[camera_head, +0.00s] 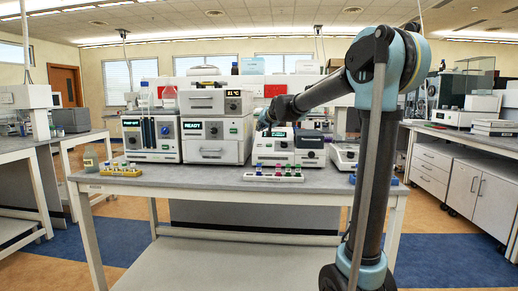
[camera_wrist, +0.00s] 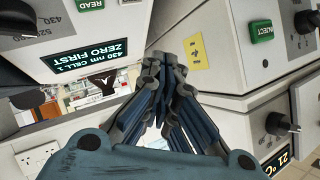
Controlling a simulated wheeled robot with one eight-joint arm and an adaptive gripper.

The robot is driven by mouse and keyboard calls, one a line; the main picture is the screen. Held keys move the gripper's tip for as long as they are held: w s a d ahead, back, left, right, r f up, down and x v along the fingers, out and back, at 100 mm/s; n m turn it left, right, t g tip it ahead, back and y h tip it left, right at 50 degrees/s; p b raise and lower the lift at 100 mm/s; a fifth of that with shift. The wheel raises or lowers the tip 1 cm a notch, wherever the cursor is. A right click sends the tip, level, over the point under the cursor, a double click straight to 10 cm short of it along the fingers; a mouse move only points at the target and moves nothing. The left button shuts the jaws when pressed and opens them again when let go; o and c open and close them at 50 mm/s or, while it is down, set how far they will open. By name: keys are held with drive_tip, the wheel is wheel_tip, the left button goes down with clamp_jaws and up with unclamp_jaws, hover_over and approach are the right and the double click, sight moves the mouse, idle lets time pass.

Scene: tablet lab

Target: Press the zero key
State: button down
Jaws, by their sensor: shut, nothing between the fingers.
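The instrument with the lit display reading "430 nm CELL 1 ZERO FIRST" (camera_wrist: 92,58) shows upside down at the upper left of the wrist view. A green READ key (camera_wrist: 90,4) is at that view's top edge. I cannot make out a key marked zero. In the head view this instrument (camera_head: 268,153) stands on the central bench, with small keys too blurred to read. My gripper (camera_wrist: 171,58) is shut and empty, in the gap beside this instrument. In the head view my gripper (camera_head: 265,120) is above the instrument's left part, partly hidden by my arm.
Close on the other side in the wrist view is a white instrument with a green INJECT key (camera_wrist: 261,31) and a dark knob (camera_wrist: 277,123). Several coloured-capped vials stand in a rack (camera_head: 274,177) in front. A yellow rack (camera_head: 121,171) is at the bench's left.

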drive_tip(key=shift+w+f, duration=0.45)
drive_tip(key=shift+f, duration=0.55)
drive_tip(key=shift+w+f, duration=0.4)
drive_tip(key=shift+f, duration=0.6)
drive_tip(key=shift+w+f, duration=0.45)
drive_tip(key=shift+f, duration=0.55)
drive_tip(key=shift+w+f, duration=0.25)
drive_tip(key=shift+f, duration=0.35)
idle(0.3)
drive_tip(key=shift+s+r, duration=0.35)
drive_tip(key=shift+r, duration=0.35)
drive_tip(key=shift+s+r, duration=0.35)
drive_tip(key=shift+r, duration=0.4)
drive_tip(key=shift+s+r, duration=0.3)
drive_tip(key=shift+r, duration=0.5)
drive_tip(key=shift+s+r, duration=0.35)
drive_tip(key=shift+r, duration=0.4)
